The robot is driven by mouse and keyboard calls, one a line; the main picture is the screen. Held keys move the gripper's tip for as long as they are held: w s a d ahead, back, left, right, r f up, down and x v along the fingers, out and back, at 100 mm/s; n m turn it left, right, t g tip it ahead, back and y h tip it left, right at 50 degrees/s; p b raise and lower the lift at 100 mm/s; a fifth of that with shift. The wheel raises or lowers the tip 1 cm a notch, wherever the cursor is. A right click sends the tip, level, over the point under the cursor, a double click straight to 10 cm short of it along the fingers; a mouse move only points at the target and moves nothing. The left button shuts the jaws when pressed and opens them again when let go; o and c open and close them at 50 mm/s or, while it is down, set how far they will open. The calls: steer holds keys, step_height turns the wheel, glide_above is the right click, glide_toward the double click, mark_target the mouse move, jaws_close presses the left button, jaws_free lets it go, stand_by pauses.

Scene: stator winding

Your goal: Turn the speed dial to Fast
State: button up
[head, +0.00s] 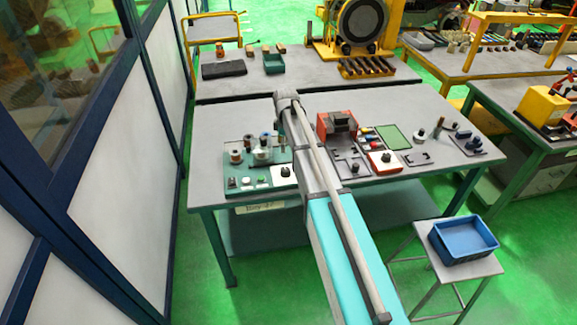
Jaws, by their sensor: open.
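Two black knobs could be the speed dial, and I cannot tell which one is. One knob (285,171) sits on a white plate at the front right of the green winding unit (232,169), just left of my arm. The other knob (386,158) sits on a white-faced red box to the right of my arm. Their labels and pointer positions are too small to read. My arm reaches over the table from the front, its far joint at the back of the units. My gripper does not show; it is hidden beyond the arm's end.
The grey table (225,118) also holds a red machine (337,124), a green mat (393,136) and small parts on the right. A stool (440,273) with a blue bin (462,241) stands at the front right. A blue-framed partition (110,160) stands left.

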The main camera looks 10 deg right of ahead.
mark_target(286, 169)
steer(key=shift+f+b, duration=0.25)
steer(key=shift+b, duration=0.05)
step_height(286, 169, down, 13)
steer(key=b, duration=1.3)
steer(key=shift+f, duration=0.15)
stand_by(0.3)
